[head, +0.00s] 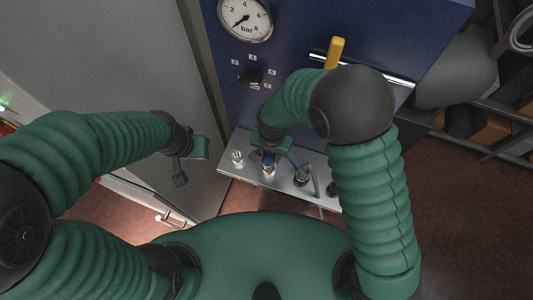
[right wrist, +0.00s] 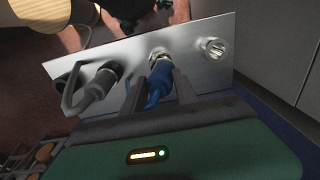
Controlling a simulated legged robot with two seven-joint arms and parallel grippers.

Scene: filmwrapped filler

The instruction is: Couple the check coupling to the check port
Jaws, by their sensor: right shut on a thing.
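The check coupling, which I take to be the blue one (right wrist: 157,84), is between the fingers of my right gripper (right wrist: 159,92), which is shut on it. Its front end meets a silvery port (right wrist: 158,54) on the metal panel (right wrist: 190,62); I cannot tell whether it is locked. In the head view my right gripper (head: 268,148) is over the panel (head: 250,172), mostly hiding the coupling. Another bare port (right wrist: 213,47) shows beside it and in the head view (head: 237,157). My left gripper (head: 181,168) hangs left of the panel, apart from it; its jaw state is unclear.
A grey coupling (right wrist: 101,82) with a hose sits on the panel, also in the head view (head: 302,176). A blue cabinet (head: 290,40) with a gauge (head: 245,17), a black knob (head: 250,76) and a yellow handle (head: 335,52) stands behind. A grey cabinet (head: 110,60) is at left.

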